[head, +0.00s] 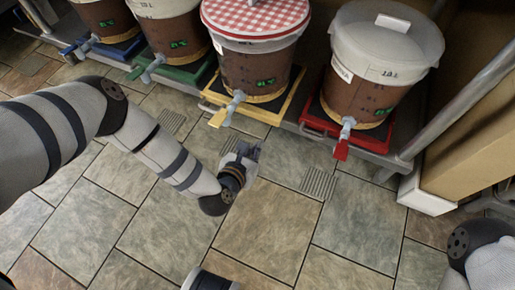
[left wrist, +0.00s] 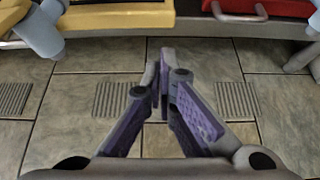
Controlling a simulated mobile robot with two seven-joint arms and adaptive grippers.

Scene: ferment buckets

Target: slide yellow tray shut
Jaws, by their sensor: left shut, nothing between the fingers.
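The yellow tray (head: 273,118) sits on the low shelf under a brown bucket (head: 257,70) with a red checked cover. In the left wrist view the tray's yellow front (left wrist: 120,18) shows at the top left, reaching slightly lower than the red tray's front. My left gripper (head: 250,150) is shut and empty, above the floor in front of the yellow tray and apart from it. Its purple fingers (left wrist: 163,75) meet in the left wrist view. My right gripper is not in view.
Blue (head: 70,52) and green (head: 188,75) trays with buckets stand left along the shelf. A red tray (head: 375,138) with a handle (left wrist: 240,14) and a lidded bucket (head: 365,90) stands right. The tiled floor (head: 265,225) in front is clear.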

